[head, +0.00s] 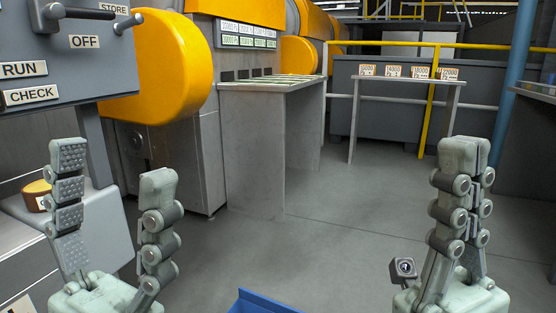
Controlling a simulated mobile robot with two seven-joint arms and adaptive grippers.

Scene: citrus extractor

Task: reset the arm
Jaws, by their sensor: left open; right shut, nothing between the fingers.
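My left gripper (115,205) stands upright at the lower left, fingers pointing up and spread wide apart. It is open and nothing is between its fingers. My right gripper (464,190) stands upright at the lower right, its fingers pressed together with nothing between them. A small dark box with a round lens-like face (403,269) shows just left of the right gripper. A grey control panel (55,60) with RUN, CHECK, OFF and STORE labels is at the upper left, above and behind the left gripper. Neither gripper appears to touch it.
A blue bin edge (262,303) shows at bottom centre. A yellow-orange round lidded object (38,194) sits on a grey ledge at left. Orange machine housings (175,70), a grey table (270,88) and a further table with numbered cards (408,78) stand behind. The middle floor (320,230) is clear.

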